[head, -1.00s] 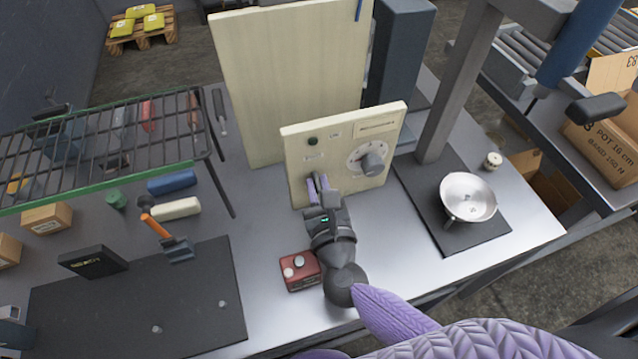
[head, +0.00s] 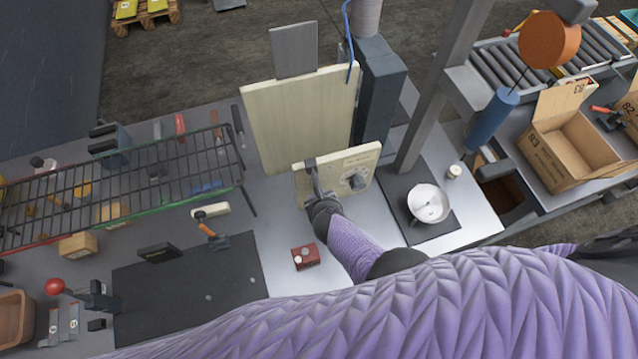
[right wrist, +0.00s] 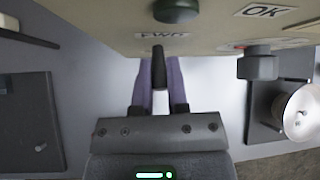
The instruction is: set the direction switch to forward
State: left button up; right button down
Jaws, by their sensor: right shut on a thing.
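The cream control panel (head: 331,163) stands tilted on the bench, with a grey dial knob (head: 357,182) on its right half. In the right wrist view, the black direction switch lever (right wrist: 158,68) sits below a label that seems to read FWD, seen upside down. My right gripper (right wrist: 160,80) is shut on the lever, with a purple finger on each side of it. In the head view, my right gripper (head: 315,182) covers the panel's left part and hides the lever, so its setting is hard to tell. My left gripper is not in view.
A dark round button (right wrist: 176,10) and the dial knob (right wrist: 258,64) are close to my right gripper. A red box (head: 305,258) with buttons lies in front of the panel. A metal pan (head: 428,203) rests on the right. A wire rack (head: 110,190) stands left.

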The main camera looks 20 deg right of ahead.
jog(key=shift+w+d+r+g+p, duration=0.15)
jog(key=shift+r+g+p, duration=0.1)
jog(key=shift+g+p, duration=0.2)
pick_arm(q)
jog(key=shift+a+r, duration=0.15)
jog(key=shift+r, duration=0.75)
pick_arm(e)
jog(key=shift+g, duration=0.45)
